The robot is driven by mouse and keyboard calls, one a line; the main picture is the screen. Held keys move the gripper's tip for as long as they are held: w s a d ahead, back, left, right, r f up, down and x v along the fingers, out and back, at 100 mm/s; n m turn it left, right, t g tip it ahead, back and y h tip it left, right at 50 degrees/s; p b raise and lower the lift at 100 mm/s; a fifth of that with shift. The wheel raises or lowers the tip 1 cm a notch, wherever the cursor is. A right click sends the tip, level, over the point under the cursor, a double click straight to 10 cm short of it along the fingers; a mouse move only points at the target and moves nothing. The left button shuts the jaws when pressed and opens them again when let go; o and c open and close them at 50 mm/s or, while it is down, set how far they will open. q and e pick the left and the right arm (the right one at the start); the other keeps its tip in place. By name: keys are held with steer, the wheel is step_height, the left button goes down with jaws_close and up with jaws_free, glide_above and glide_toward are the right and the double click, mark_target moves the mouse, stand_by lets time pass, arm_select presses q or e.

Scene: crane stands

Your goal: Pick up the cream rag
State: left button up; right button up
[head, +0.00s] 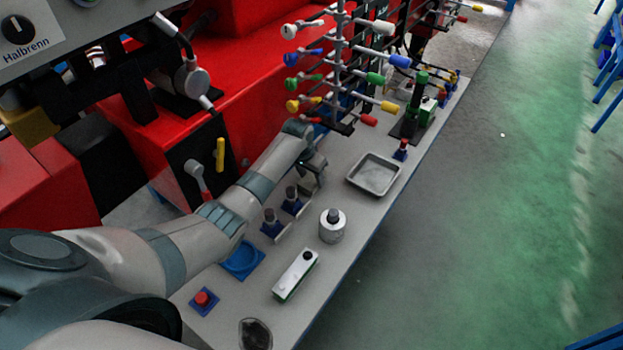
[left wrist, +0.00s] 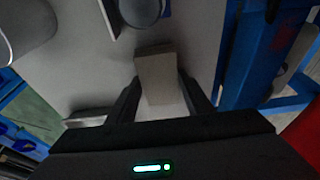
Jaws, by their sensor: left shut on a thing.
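The cream rag shows as a small folded, block-like greyish-cream piece in the left wrist view (left wrist: 157,75), between my two dark fingers. My left gripper (left wrist: 160,98) is shut on it. In the head view my left gripper (head: 315,171) is low over the grey bench, with the rag (head: 307,186) just below it and partly hidden by the fingers. I cannot tell whether the rag still touches the bench. My right gripper is in neither view.
Two dark knobs on blue bases (head: 270,223) stand close in front. A rack with coloured handles (head: 340,60) rises behind the gripper.

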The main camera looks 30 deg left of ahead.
mark_target(303, 184)
arm_select(q)
steer(key=shift+r, duration=0.25)
steer(key=shift+s+a+b, duration=0.15)
steer(key=shift+s+b, duration=0.05)
steer(key=shift+b, duration=0.1)
steer(key=s, duration=0.1)
steer(key=s+a+b, duration=0.1)
steer(key=s, duration=0.1)
steer(key=shift+a, duration=0.15)
step_height(303, 184, up, 14)
steer(key=b, duration=0.2)
steer(key=shift+s, duration=0.15)
